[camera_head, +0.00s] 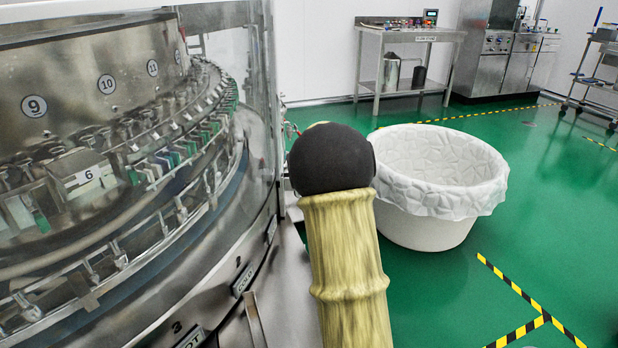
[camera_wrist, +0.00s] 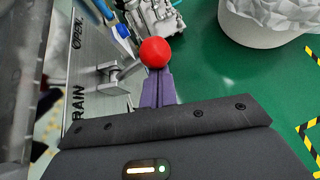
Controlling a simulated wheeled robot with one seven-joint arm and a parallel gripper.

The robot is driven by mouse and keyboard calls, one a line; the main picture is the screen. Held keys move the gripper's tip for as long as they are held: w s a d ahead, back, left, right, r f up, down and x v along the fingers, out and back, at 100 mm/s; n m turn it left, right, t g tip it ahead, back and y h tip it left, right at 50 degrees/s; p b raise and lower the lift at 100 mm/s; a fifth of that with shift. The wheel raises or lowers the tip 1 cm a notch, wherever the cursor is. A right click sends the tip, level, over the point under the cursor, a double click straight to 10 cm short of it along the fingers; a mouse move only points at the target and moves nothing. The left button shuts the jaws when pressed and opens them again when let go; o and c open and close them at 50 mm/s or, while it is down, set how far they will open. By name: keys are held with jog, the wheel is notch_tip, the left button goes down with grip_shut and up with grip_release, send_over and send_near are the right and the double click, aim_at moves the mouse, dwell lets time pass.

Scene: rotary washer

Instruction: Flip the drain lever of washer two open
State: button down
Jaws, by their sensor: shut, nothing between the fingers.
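In the wrist view, the drain lever shows as a red ball knob (camera_wrist: 155,52) on a short metal rod and bracket (camera_wrist: 120,76). It is mounted on a grey metal panel (camera_wrist: 92,62) marked OPEN, with lettering ending in RAIN lower down. My gripper (camera_wrist: 157,76) has its purple fingers shut together, with nothing between them. The fingertips are right at the near side of the red knob; I cannot tell whether they touch it. In the head view my arm covers the middle, and the gripper and lever are hidden behind it.
The rotary washer (camera_head: 120,160) with its clear guard fills the left. A white lined bin (camera_head: 440,180) stands on the green floor at right. Blue-ended parts (camera_wrist: 121,30) and metal fittings (camera_wrist: 155,14) lie beyond the knob. A steel table (camera_head: 410,50) stands far back.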

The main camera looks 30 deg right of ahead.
jog(key=shift+a+r, duration=0.1)
jog(key=shift+r, duration=0.1)
dwell(0.4)
jog(key=shift+f, duration=0.1)
notch_tip(320, 180, down, 4)
jog(key=s+b, duration=0.1)
jog(key=b, duration=0.4)
jog(key=a+p+v, duration=0.1)
jog(key=p+v, duration=0.1)
jog(key=v, duration=0.8)
jog(key=shift+r+p, duration=0.2)
jog(key=shift+p, duration=0.2)
jog(key=shift+w, duration=0.25)
